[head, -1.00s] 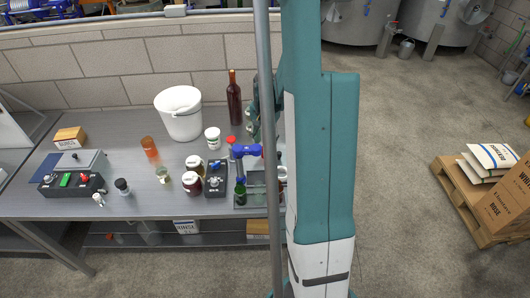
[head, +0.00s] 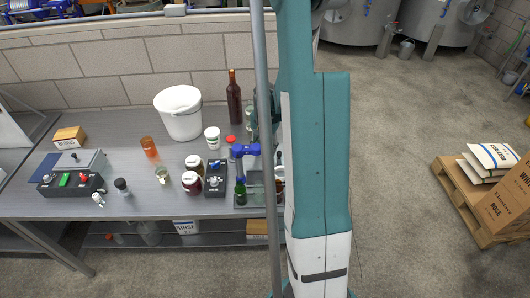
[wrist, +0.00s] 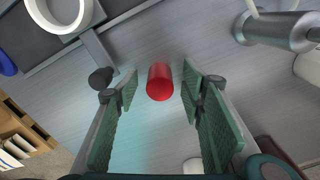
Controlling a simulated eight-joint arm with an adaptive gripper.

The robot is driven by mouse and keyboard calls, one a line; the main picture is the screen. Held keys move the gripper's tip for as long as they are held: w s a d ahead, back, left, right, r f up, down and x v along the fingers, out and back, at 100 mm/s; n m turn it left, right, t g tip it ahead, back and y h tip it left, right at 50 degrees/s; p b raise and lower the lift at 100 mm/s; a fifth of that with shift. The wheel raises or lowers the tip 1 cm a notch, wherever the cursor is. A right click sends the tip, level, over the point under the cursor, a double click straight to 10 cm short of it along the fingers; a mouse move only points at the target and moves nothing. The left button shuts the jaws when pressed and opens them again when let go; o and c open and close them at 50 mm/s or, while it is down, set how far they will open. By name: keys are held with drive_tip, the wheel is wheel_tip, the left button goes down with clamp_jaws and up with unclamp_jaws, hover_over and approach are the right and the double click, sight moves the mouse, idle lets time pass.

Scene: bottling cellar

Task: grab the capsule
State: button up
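The capsule, a small red cylinder (wrist: 160,82), shows in the middle of the wrist view, over the grey bench top. My gripper (wrist: 160,92) is open, with one green ribbed finger on each side of the capsule in the picture. A gap shows between the capsule and each finger, so neither finger appears to touch it. How far the fingertips are above the bench is hard to tell. In the head view my arm hides the gripper, and I cannot make out the capsule there.
In the wrist view a white ring-shaped rim (wrist: 60,12) is at upper left, a dark round knob (wrist: 101,78) left of the fingers, and a grey metal cylinder (wrist: 272,31) at upper right. In the head view a bottle (head: 234,98), bucket (head: 182,117) and blue-topped device (head: 245,150) stand nearby.

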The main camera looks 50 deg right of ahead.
drive_tip(key=shift+f, duration=0.55)
drive_tip(key=shift+c, duration=0.2)
drive_tip(key=c, duration=0.7)
